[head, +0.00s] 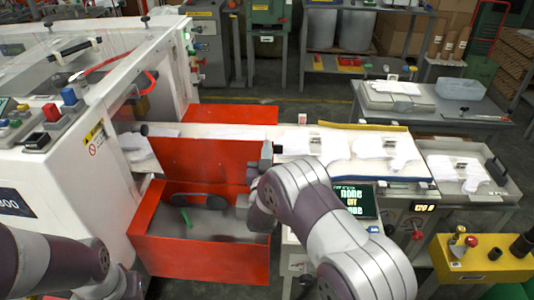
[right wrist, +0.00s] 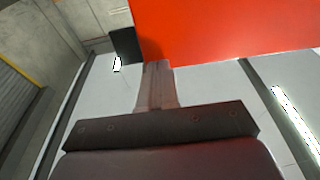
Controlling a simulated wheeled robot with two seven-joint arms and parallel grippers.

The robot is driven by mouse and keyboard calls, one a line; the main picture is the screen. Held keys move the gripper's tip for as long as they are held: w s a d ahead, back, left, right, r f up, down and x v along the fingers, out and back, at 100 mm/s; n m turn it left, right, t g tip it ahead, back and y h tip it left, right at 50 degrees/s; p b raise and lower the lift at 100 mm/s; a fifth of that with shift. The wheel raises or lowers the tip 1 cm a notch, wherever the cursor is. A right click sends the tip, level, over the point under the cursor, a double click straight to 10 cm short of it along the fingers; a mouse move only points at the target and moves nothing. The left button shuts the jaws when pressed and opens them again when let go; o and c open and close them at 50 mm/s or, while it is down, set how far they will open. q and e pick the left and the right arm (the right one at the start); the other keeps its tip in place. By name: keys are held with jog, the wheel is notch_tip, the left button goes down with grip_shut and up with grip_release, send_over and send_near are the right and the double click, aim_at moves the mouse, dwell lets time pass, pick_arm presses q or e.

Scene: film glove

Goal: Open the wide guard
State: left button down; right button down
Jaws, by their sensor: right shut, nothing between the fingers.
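The white machine (head: 110,95) on the left has a clear see-through guard panel over its top, with a black bar handle (head: 76,49). A curved red handle (head: 150,83) is beside it; I cannot tell which panel it belongs to. The clear panel appears down over the machine. My right gripper (head: 266,152) is beside the orange-red panels, well to the right of both handles and apart from them. In the right wrist view its fingers (right wrist: 157,82) are together and empty, near a red panel (right wrist: 225,30). My left arm crosses the lower left; its fingers are not visible.
A conveyor (head: 250,132) carries white gloves rightward from the machine. An open orange-red bin (head: 200,262) stands below it. A yellow control box (head: 480,262) is at the lower right. A grey bench (head: 440,118) stands behind.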

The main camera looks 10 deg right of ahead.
jog(key=shift+g+y, duration=0.3)
jog(key=shift+g, duration=0.6)
jog(key=w, duration=0.1)
jog(key=w+r+p, duration=0.1)
jog(key=w+d, duration=0.1)
jog(key=shift+w+d+r+p, duration=0.1)
jog(key=shift+w+r+p, duration=0.2)
jog(key=shift+r+p, duration=0.1)
jog(key=w+b, duration=0.1)
jog(key=w, duration=0.1)
jog(key=w+d, duration=0.1)
jog(key=shift+w+f+g+b, duration=0.2)
jog(key=shift+w+g+b, duration=0.1)
jog(key=shift+w+b, duration=0.1)
jog(key=shift+s, duration=0.15)
